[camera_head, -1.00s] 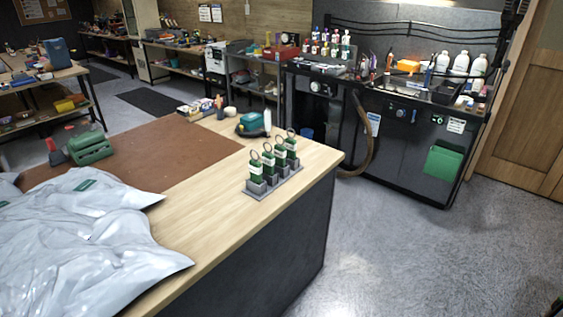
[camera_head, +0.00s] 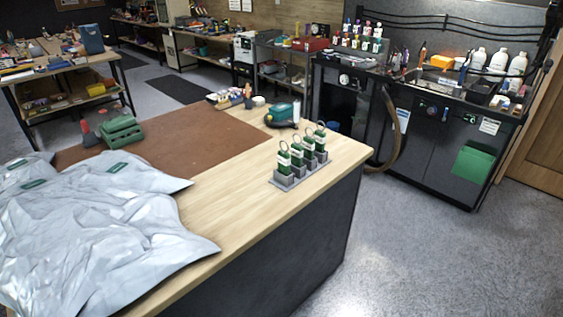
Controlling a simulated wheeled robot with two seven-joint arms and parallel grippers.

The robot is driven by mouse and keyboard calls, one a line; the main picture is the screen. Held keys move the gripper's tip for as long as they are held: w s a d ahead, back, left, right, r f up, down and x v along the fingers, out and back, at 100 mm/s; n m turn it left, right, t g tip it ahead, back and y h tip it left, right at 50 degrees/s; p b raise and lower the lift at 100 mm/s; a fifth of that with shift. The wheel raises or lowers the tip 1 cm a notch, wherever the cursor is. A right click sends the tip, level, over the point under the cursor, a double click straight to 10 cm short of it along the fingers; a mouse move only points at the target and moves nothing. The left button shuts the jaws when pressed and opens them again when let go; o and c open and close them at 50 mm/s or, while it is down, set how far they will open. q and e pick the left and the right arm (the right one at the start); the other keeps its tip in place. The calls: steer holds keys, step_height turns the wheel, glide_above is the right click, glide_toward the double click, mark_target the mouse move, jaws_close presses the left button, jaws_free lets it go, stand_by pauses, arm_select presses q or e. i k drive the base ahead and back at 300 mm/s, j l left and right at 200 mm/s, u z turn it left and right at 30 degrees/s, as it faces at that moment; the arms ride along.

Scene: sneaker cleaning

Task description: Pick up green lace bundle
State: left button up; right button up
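Several green lace bundles with white bands and looped tops stand upright in a grey holder (camera_head: 287,184) near the right edge of the wooden table. The front-left green lace bundle (camera_head: 284,160) is the nearest to the table's front edge. The others stand in a row behind it, close together and partly overlapping. Neither of my grippers is in view.
The wooden table (camera_head: 235,200) has clear space left of the holder. Grey plastic bags (camera_head: 95,235) cover its near left. A brown mat (camera_head: 170,147), a green box-like object (camera_head: 121,131) and a teal device (camera_head: 281,114) lie farther back. A dark workbench (camera_head: 420,130) stands behind, across open floor.

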mark_target(308, 143)
steer(key=i+l, duration=0.25)
steer(key=i+l+u, duration=0.15)
steer(key=l, duration=0.25)
steer(key=i+l, duration=0.35)
